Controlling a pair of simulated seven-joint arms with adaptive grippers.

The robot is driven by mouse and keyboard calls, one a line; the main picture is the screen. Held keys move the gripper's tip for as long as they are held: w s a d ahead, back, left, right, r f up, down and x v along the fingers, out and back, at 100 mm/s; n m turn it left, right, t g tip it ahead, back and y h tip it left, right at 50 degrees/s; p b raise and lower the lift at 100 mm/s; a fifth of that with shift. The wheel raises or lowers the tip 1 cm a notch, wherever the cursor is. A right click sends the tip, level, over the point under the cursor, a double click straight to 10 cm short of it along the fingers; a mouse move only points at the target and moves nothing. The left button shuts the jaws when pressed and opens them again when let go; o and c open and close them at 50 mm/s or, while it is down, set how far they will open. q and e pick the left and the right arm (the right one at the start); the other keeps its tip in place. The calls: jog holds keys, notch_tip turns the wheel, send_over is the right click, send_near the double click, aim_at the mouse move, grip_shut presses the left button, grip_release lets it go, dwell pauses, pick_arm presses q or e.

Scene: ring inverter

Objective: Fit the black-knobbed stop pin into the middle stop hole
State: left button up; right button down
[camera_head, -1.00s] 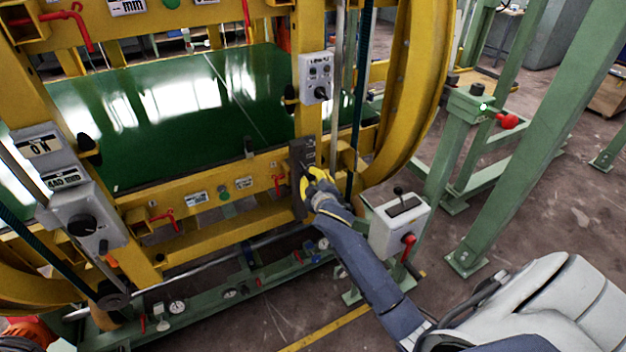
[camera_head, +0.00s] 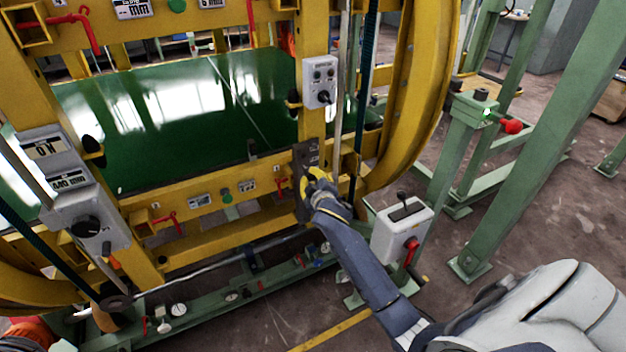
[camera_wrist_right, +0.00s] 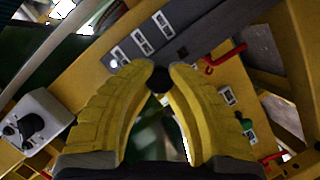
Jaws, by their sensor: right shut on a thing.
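My right gripper (camera_head: 305,181) is in front of the dark stop plate (camera_head: 310,152) on the yellow upright. In the right wrist view its yellow fingers (camera_wrist_right: 160,74) are shut on the black knob (camera_wrist_right: 159,82) of the stop pin. The pin's shank is hidden, so I cannot tell whether it is in a hole or only near the plate. The dark plate (camera_wrist_right: 180,45) carries three white labels and lies just beyond the fingertips. The middle stop hole cannot be made out.
A grey switch box (camera_head: 319,82) sits on the upright above the plate. Red-handled clamps (camera_head: 281,187) are on the yellow beam. A grey control box (camera_head: 402,230) stands right of my forearm. The curved yellow ring (camera_head: 418,100) rises behind it.

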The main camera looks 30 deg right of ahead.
jog(key=shift+w, duration=0.9)
jog(key=c, duration=1.3)
grip_release()
jog(key=v, duration=1.2)
jog(key=shift+d, duration=0.1)
